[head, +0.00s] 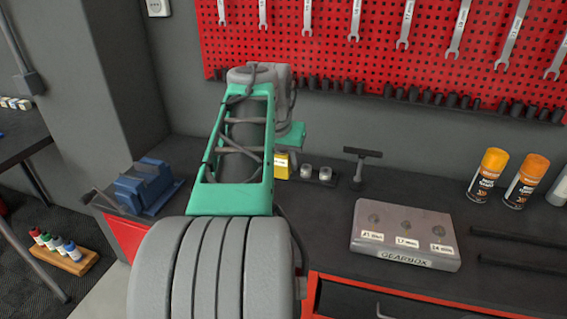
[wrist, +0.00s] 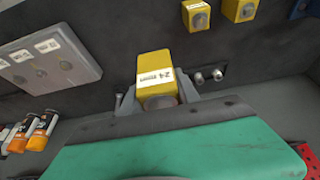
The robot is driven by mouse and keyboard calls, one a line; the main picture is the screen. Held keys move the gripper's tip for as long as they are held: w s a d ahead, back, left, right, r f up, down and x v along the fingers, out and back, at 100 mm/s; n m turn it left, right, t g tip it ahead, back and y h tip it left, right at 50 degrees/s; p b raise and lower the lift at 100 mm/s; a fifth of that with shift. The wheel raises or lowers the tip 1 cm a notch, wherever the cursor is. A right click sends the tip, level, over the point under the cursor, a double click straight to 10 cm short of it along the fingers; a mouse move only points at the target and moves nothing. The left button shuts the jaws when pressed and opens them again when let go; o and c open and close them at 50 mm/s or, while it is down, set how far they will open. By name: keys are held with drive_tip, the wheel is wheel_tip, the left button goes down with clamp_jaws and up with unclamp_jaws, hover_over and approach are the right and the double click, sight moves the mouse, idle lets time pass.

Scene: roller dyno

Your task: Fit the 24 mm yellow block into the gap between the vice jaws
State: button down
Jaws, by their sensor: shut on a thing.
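My gripper (wrist: 158,98) is shut on the yellow block (wrist: 154,70), whose white label reads 24. The block sticks out past the fingertips. In the head view, a yellow block (head: 282,166) shows just below my green hand, and the fingers cannot be made out there. The blue vice (head: 147,186) stands on the bench at the left, apart from the block. A blue corner, perhaps the vice, shows at the top right of the wrist view. The vice gap is not clear.
Two other yellow blocks (wrist: 196,14) (wrist: 240,9) sit on the bench. Two small silver cylinders (head: 306,172) (head: 325,173) and a T-handled tool (head: 360,165) stand near the wall. A grey gearbox block (head: 405,237) and spray cans (head: 488,175) are at the right. My arm hides mid-bench.

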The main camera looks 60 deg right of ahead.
wheel_tip(320, 180, up, 3)
drive_tip(key=shift+r+p, duration=0.15)
drive_tip(key=shift+p, duration=0.75)
